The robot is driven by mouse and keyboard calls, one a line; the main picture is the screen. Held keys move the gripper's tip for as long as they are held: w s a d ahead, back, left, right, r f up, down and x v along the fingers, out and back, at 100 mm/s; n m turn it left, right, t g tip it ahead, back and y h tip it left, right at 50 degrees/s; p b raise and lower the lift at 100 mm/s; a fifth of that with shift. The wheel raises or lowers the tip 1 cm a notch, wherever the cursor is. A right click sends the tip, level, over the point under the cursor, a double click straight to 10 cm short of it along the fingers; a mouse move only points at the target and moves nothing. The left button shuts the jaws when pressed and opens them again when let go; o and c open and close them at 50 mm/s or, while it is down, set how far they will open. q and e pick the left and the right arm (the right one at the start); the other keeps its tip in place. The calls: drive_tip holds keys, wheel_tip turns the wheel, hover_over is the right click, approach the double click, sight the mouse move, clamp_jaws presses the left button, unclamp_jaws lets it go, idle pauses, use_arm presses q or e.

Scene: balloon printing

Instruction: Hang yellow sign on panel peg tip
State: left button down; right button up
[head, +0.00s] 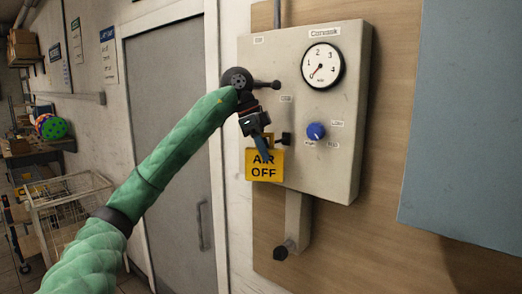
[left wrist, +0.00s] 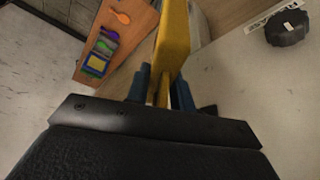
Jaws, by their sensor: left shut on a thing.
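My left gripper (head: 264,152) is shut on the top of the yellow sign (head: 265,172), which reads "AIR OFF". The sign hangs below the fingers in front of the lower left part of the grey panel (head: 350,150). A short black peg (head: 286,139) sticks out of the panel just right of the fingers. I cannot tell whether the sign touches it. In the left wrist view the sign (left wrist: 173,40) shows nearly edge-on between the blue fingers (left wrist: 160,95). The sign's hole is not visible. My right gripper is not in view.
The panel has a round gauge (head: 322,66) and a blue knob (head: 316,131). A black-capped outlet (head: 283,250) is below. A blue-grey board (head: 465,130) stands at right. A grey door (head: 170,130) and wire cart (head: 70,210) are at left.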

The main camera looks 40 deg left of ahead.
use_arm(q)
drive_tip(key=shift+w+f, duration=0.1)
drive_tip(key=shift+w, duration=1.25)
drive_tip(key=shift+w+f, duration=0.15)
drive_tip(key=shift+w, duration=0.4)
drive_tip(key=shift+d+f, duration=0.1)
drive_tip(key=shift+d, duration=0.05)
drive_tip(key=shift+w+d+f, duration=0.1)
drive_tip(key=shift+f, duration=0.25)
